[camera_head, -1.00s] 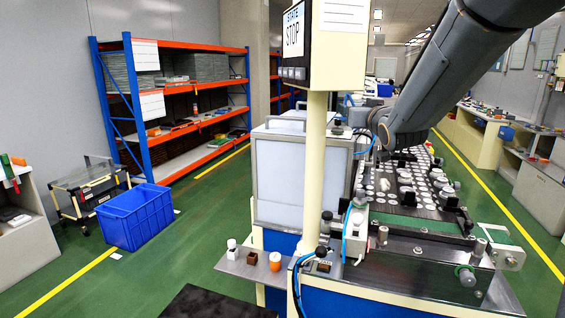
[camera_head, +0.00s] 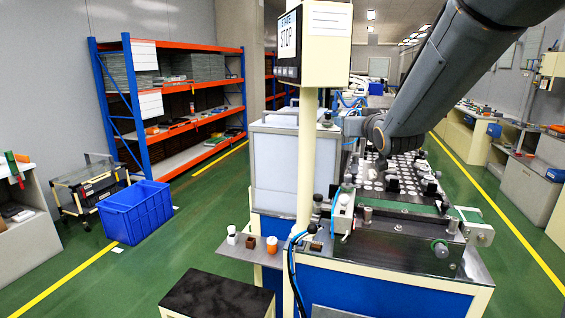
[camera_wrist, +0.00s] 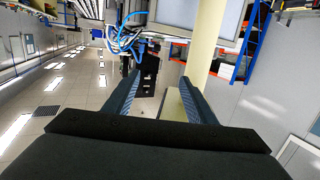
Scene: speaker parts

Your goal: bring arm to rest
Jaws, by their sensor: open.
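My arm reaches in from the upper right in the head view, over the machine table. The machine table (camera_head: 400,255) carries a dark plate with several white round parts (camera_head: 393,172).
A cream post with a STOP sign box (camera_head: 327,40) stands left of my arm. A white cabinet (camera_head: 280,165) is behind it. A blue crate (camera_head: 135,212), a shelf rack (camera_head: 180,100) and a black-topped stool (camera_head: 216,298) are to the left. Green floor is clear between.

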